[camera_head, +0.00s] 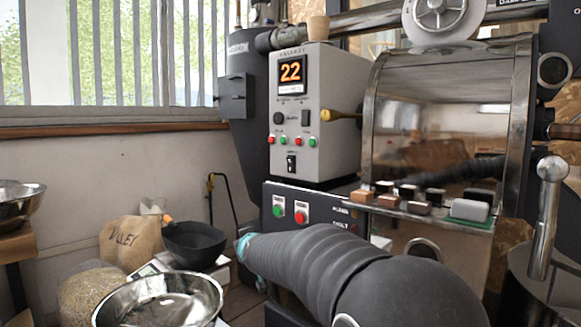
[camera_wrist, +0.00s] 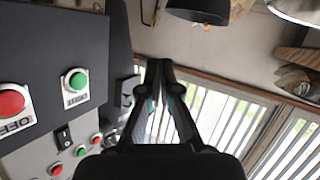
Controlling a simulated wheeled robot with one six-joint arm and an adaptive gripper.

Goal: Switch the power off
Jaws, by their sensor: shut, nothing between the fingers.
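A dark lower panel (camera_head: 322,207) on the roaster carries a green button (camera_head: 278,207) and a red button (camera_head: 301,212), each on a pale plate. In the wrist view, turned upside down, the red button (camera_wrist: 12,102) is at the left edge, with a plate that seems to read OFF, and the green button (camera_wrist: 76,82) is nearer the fingers. My gripper (camera_wrist: 160,66) is shut and empty, apart from the buttons.
The grey control box (camera_head: 319,94) has a display reading 22 and small red and green buttons. The roaster drum front (camera_head: 440,120) is at right. A black pan (camera_head: 194,244), a metal bowl (camera_head: 158,300) and a sack (camera_head: 131,243) stand at lower left.

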